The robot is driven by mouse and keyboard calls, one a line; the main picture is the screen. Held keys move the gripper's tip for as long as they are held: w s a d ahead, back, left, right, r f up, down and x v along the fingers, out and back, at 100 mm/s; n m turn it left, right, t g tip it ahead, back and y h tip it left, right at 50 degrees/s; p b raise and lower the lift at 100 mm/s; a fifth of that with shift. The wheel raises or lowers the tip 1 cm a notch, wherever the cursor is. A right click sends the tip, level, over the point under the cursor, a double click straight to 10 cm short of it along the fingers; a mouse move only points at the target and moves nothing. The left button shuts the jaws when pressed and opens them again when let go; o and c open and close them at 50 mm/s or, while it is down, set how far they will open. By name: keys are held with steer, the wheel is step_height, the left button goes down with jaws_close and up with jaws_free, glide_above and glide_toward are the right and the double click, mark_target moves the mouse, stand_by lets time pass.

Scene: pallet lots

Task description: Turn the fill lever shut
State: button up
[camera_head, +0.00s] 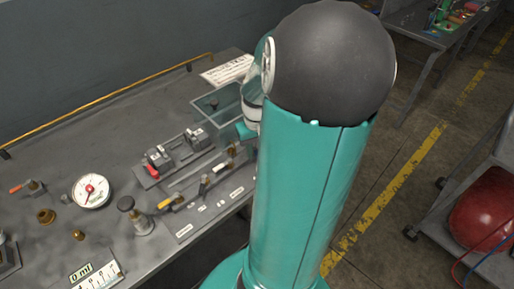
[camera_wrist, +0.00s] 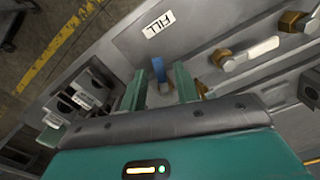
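In the wrist view, my gripper (camera_wrist: 160,78) is open, with its two teal fingers apart. A blue lever handle (camera_wrist: 159,69) shows between the fingers, with a gap on both sides. A white label reading FILL (camera_wrist: 157,25) lies just beyond it on the grey panel, so this appears to be the fill lever. Its lower part and pivot are hidden behind my gripper. A brass fitting (camera_wrist: 200,88) shows beside the right finger. In the head view my arm covers the gripper, and I cannot make out the fill lever there.
Other brass-pivoted levers with pale handles (camera_wrist: 249,53) sit right of the fingers. A dark block with labels (camera_wrist: 86,97) stands at the left.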

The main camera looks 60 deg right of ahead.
jaws_close()
steer(key=shift+w+a, duration=0.1)
steer(key=m, duration=0.2)
steer(key=w+a+m, duration=0.1)
steer(key=m, duration=0.1)
steer(key=shift+m, duration=0.3)
steer(key=m, duration=0.1)
steer(key=w+m, duration=0.1)
steer(key=m, duration=0.2)
steer(key=shift+w+a+m, duration=0.25)
steer(key=shift+a+m, duration=0.05)
steer(key=shift+a, duration=0.05)
steer(key=shift+w+m, duration=0.4)
steer(key=shift+m, duration=0.75)
steer(key=shift+w+m, duration=0.35)
steer(key=shift+m, duration=0.8)
steer(key=shift+o, duration=0.8)
jaws_free()
steer(key=shift+d, duration=0.1)
